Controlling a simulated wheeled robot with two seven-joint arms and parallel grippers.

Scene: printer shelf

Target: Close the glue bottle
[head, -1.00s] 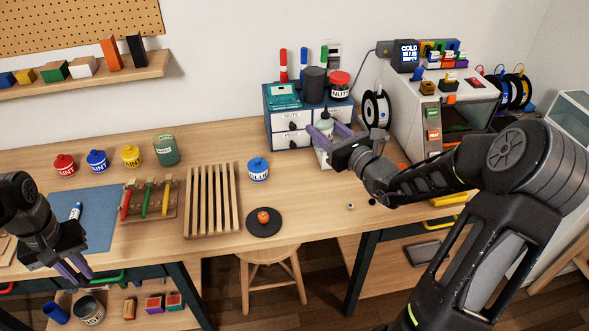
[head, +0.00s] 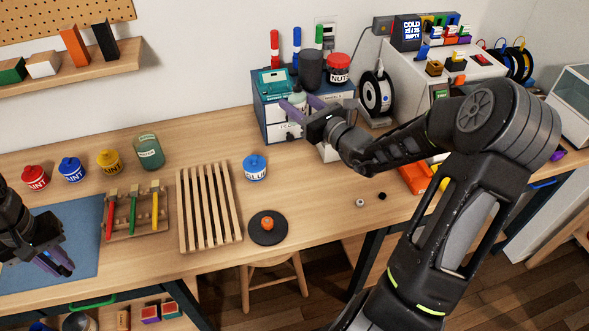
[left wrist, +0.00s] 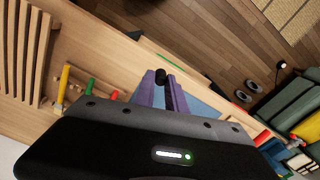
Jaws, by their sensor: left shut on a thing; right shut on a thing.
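My right gripper (head: 299,105) is shut on a pale bottle (head: 298,99) in front of the small drawer cabinet. The bottle's upper part shows between the purple fingers; its lower part is hard to make out. My left gripper (head: 58,264) is low at the left in the head view, over the blue mat. In the left wrist view its purple fingers (left wrist: 162,84) are shut on a small black cap-like piece (left wrist: 160,76) at their tips. The left gripper and the bottle are far apart.
A slatted wooden rack (head: 209,208), a tool holder (head: 135,214) and paint jars (head: 72,170) stand at left. An orange piece (head: 267,223) lies on a black disc (head: 283,231). The drawer cabinet (head: 272,119) is behind the bottle. Open tabletop lies right of the disc.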

